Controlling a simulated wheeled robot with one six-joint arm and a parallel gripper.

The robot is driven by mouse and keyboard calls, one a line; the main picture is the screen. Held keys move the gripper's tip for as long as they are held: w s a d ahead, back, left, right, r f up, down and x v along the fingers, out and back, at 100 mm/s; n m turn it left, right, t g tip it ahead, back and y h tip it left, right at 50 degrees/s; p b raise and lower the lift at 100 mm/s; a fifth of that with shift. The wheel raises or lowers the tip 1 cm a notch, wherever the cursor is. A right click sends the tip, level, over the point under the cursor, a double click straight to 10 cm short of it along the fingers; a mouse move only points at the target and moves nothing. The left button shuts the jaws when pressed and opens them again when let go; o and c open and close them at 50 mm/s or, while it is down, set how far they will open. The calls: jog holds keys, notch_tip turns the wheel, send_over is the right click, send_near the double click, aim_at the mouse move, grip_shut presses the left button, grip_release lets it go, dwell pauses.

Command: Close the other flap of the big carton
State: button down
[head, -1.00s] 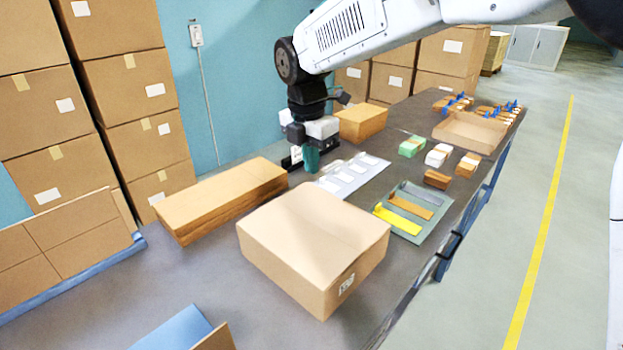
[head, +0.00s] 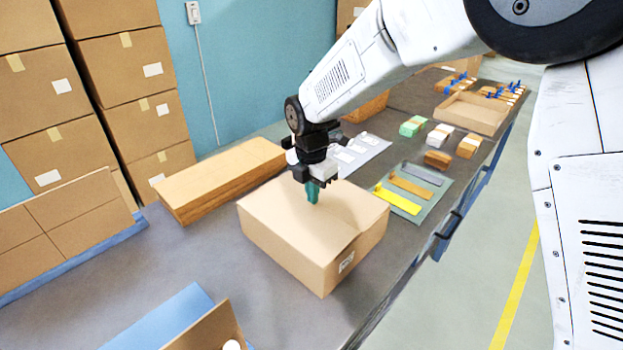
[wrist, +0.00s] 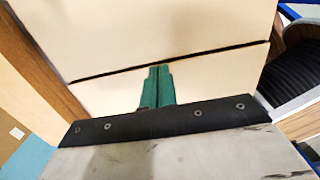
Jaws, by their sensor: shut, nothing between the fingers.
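The big carton (head: 285,230) is a tan box standing on the dark table in the middle of the head view. Its top flaps lie down, roughly level. In the wrist view the carton top (wrist: 190,30) fills much of the picture, with a narrow dark seam between two flaps. I cannot tell whether both flaps lie fully flat. My gripper (head: 313,193) points down over the carton top, its green fingers together and empty. Its fingertips (wrist: 157,72) show near the seam. Whether they touch the cardboard is unclear.
A grey mat (head: 428,212) with yellow, orange and grey pieces lies to the right. A shallow open box (head: 470,113) sits farther back. Stacked boxes (head: 130,65) stand behind at left. The table's right edge is close to the carton.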

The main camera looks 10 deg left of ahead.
jog(key=shift+f, duration=0.25)
